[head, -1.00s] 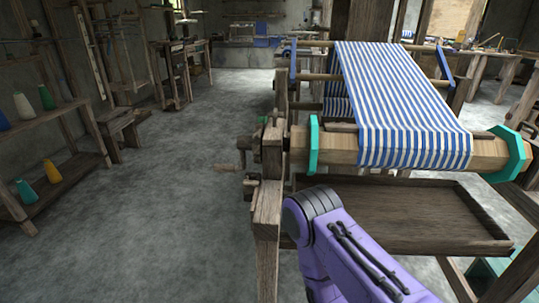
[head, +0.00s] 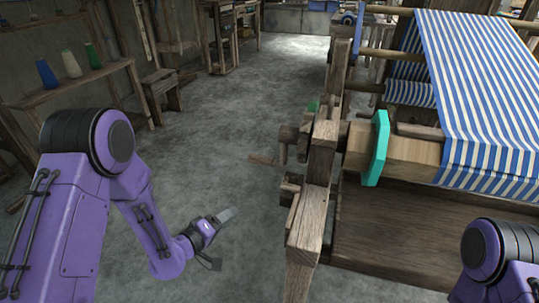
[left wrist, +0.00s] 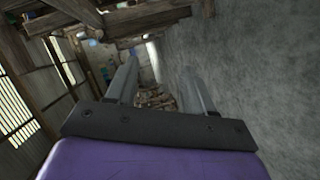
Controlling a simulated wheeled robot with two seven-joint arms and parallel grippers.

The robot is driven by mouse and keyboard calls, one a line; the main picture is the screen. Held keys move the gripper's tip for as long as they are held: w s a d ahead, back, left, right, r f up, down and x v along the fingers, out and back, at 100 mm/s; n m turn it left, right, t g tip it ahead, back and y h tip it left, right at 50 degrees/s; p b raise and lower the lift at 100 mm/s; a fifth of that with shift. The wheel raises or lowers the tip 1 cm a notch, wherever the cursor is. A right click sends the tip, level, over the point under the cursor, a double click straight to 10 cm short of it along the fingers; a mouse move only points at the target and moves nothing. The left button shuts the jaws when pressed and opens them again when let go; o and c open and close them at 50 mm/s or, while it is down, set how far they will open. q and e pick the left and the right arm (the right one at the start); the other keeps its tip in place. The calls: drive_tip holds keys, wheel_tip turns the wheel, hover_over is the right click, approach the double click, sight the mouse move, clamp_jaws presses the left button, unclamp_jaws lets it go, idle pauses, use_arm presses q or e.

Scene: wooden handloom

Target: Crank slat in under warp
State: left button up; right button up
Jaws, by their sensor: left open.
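The blue-and-white striped warp (head: 490,90) runs down over the wooden beam (head: 395,155) of the loom at the right of the head view. A flat wooden slat (head: 420,131) lies on top of the beam by the warp's left edge; I cannot tell whether it reaches under the cloth. My left gripper (head: 222,238) is open and empty, low over the floor left of the post and apart from the crank. Its two fingers (left wrist: 158,85) stand apart in the left wrist view. My right gripper is out of view.
A turquoise collar (head: 376,148) sits on the beam's left end. The wooden side post (head: 312,205) stands between my left arm and the loom's tray (head: 390,235). A shelf with thread cones (head: 70,62) is at the left. Grey floor lies open between.

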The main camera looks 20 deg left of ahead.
use_arm(q)
drive_tip(key=w+r+t+h, duration=0.1)
drive_tip(key=w+r+h, duration=0.25)
drive_tip(key=r, duration=0.45)
drive_tip(key=m+g+h, duration=0.1)
drive_tip(key=m+h, duration=0.2)
drive_tip(key=h, duration=0.2)
approach(251, 162)
drive_tip(key=f+x, duration=0.1)
drive_tip(key=x, duration=0.3)
drive_tip(key=shift+w+r+g+h, duration=0.2)
drive_tip(key=shift+r+g+h, duration=0.1)
drive_tip(key=shift+r, duration=0.3)
drive_tip(key=b+x, duration=0.1)
drive_tip(key=x, duration=0.8)
drive_tip(key=shift+w+d, duration=0.25)
drive_tip(key=shift+d, duration=0.05)
drive_tip(key=shift+f, duration=0.1)
clamp_jaws()
